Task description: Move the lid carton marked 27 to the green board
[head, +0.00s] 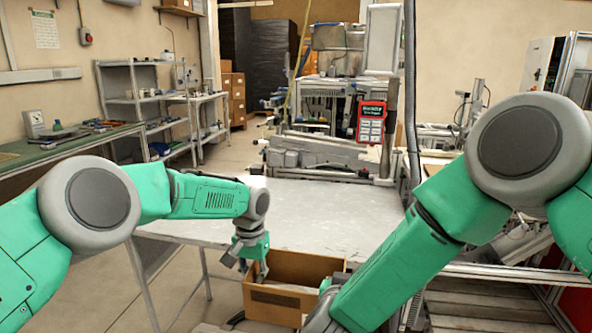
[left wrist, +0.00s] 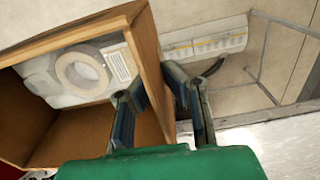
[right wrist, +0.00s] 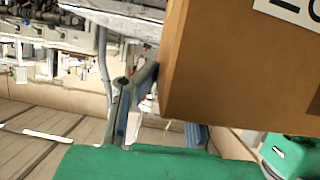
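In the left wrist view the carton (left wrist: 150,55) holds a white tape reel (left wrist: 82,73) and other pale items. My left gripper (head: 254,268) has a finger on each side of the carton's wall, and its fingertips (left wrist: 152,72) appear to touch it. In the right wrist view the carton (right wrist: 235,70) shows a label cut by the frame; I cannot read 27. One right finger (right wrist: 140,90) is beside the carton and the other is partly hidden behind it. I cannot make out a separate green board.
The white table top (head: 320,215) is bare behind the carton. A green-topped bench (head: 60,146) with small items is at the left. A machine with a red-framed device (head: 370,122) stands at the back. A white labelled strip (left wrist: 205,42) lies beyond the carton.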

